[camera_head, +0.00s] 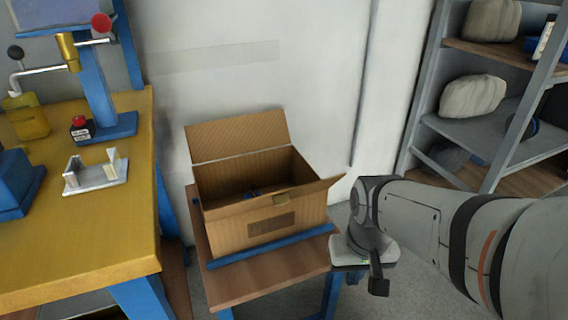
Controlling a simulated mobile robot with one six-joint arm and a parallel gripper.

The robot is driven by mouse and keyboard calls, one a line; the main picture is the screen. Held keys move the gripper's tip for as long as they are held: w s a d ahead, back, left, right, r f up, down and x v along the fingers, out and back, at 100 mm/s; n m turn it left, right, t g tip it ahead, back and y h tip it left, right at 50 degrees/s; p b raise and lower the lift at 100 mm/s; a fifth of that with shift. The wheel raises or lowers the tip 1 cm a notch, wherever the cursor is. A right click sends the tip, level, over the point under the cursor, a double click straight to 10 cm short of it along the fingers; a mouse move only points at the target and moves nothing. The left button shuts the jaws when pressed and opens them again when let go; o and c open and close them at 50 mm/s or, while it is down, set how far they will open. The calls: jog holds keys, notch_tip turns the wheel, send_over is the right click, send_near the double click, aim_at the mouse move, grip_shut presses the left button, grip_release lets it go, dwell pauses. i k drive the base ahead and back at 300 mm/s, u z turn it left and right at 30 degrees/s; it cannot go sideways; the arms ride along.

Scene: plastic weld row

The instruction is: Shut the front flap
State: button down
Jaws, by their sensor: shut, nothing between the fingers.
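The open cardboard box (235,232) stands upright on a small wooden-topped stand. Its front flap (312,190) shows as a narrow, foreshortened strip along the near rim, spread open, with a small tan tab at its middle. The back flap (240,138) stands up, leaning back toward the wall. The box mouth is open, with something small and blue in the dark inside. My gripper (379,287) is shut and empty, pointing down, to the right of the box and apart from it, nearer the camera.
The stand (265,284) has a blue strip along the box's front edge. A yellow workbench (80,238) with a blue press (95,90) and a metal fixture (96,174) is at left. A grey shelf rack (485,120) stands at back right. The wall is close behind the box.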

aim_at(278, 198)
jog(key=k, duration=1.9)
jog(key=u, duration=0.5)
jog(key=i, duration=1)
jog(key=u, duration=0.05)
